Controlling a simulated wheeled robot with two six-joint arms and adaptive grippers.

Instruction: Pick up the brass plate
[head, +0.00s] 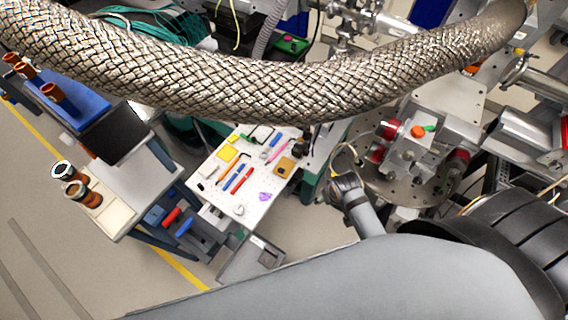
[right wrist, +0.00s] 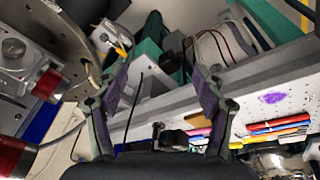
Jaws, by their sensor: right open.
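The brass plate (head: 284,166) is a small gold-brown square with a dark mark. It lies flat near the right edge of the white table (head: 258,208) in the head view. My left gripper is not in view.
A braided metal hose (head: 250,90) crosses the head view above the table. Pens, a yellow block (head: 227,153) and a purple patch (head: 265,196) share the tabletop. A round metal stage (head: 385,185) stands to the right. A cart with bottles (head: 110,215) stands left.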

